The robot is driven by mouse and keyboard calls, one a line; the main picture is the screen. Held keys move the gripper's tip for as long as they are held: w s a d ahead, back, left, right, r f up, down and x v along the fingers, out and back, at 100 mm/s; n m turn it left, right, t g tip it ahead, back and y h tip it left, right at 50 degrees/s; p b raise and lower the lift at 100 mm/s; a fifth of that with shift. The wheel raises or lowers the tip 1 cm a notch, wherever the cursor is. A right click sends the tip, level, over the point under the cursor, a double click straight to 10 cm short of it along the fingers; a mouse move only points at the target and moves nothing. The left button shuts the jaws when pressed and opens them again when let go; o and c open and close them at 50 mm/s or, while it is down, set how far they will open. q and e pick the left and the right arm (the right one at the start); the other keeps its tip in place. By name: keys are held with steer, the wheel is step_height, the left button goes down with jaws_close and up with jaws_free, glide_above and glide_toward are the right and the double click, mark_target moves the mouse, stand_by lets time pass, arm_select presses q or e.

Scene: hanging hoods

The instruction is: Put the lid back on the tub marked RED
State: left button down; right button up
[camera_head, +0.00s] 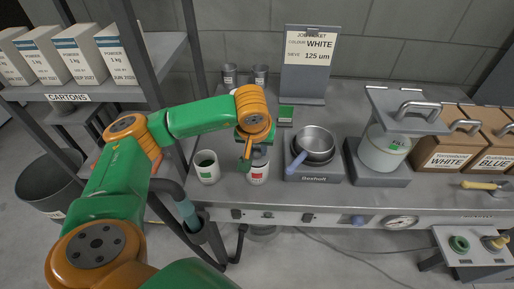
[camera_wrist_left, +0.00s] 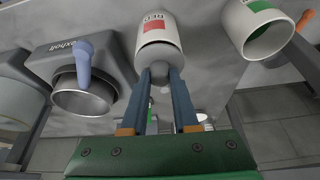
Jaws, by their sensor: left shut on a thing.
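The tub marked RED (camera_head: 258,174) is a white tub with a red label, upright on the grey bench. My left gripper (camera_head: 246,158) is directly above it and partly hides its top. In the left wrist view the tub (camera_wrist_left: 157,28) appears upside down, with a grey lid (camera_wrist_left: 158,53) at its mouth. The left gripper's fingers (camera_wrist_left: 160,73) are shut on the small knob of this lid. I cannot tell whether the lid is fully seated. My right gripper is not in view.
An open white tub with a green label (camera_head: 207,168) stands close on the left. A steel pan with a blue handle (camera_head: 316,143) sits on a grey unit at right. A job ticket board (camera_head: 308,62) reads WHITE. A lidded jar (camera_head: 384,148) stands farther right.

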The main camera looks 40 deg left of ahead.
arm_select(q)
steer(key=shift+f, duration=0.1)
stand_by(0.6)
steer(key=c, duration=0.6)
jaws_free()
steer(key=shift+o, duration=0.3)
steer(key=o, duration=0.4)
